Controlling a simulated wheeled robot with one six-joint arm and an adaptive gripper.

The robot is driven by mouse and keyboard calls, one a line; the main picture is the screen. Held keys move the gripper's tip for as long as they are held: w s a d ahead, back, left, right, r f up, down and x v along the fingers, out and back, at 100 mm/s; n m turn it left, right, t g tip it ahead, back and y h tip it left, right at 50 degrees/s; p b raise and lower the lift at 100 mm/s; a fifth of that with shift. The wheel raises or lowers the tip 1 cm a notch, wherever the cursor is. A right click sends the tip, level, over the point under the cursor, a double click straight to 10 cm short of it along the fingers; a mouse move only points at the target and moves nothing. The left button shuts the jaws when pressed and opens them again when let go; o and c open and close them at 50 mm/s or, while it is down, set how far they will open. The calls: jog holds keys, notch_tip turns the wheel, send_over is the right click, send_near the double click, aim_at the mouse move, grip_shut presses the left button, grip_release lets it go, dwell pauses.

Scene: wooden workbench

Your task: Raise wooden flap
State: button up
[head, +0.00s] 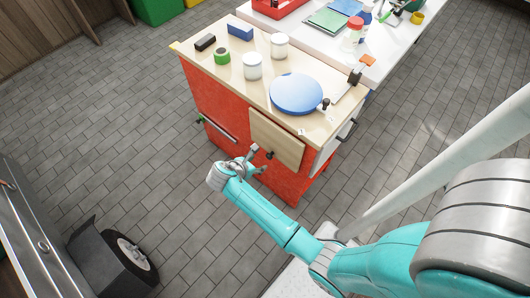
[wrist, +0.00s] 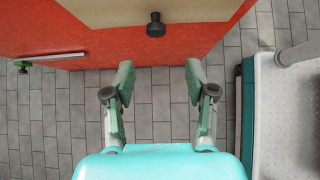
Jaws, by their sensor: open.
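The wooden flap (head: 278,138) is a pale panel on the front of the red workbench, hanging down below the top's edge. Its dark round knob (head: 269,154) sits near the flap's lower edge. In the wrist view, the flap (wrist: 200,9) crosses the top of the picture, and the knob (wrist: 155,25) lies ahead of the fingers, roughly centred between them. My gripper (wrist: 159,68) is open and empty, its fingers apart from the knob. In the head view, my gripper (head: 259,159) is low in front of the flap, close to the knob.
The wooden worktop (head: 225,70) bears a blue round plate (head: 297,93), white jars (head: 252,66), a green tape roll (head: 222,56) and blocks. A bar handle (head: 218,129) sticks out left of the flap. A white table (head: 400,55) adjoins behind. Tiled floor in front is clear.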

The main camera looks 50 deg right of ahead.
aim_at(268, 156)
jog(key=x, duration=1)
jog(key=shift+w+d+r, duration=0.15)
jog(key=shift+w+d, duration=0.2)
jog(key=shift+d, duration=0.2)
grip_shut()
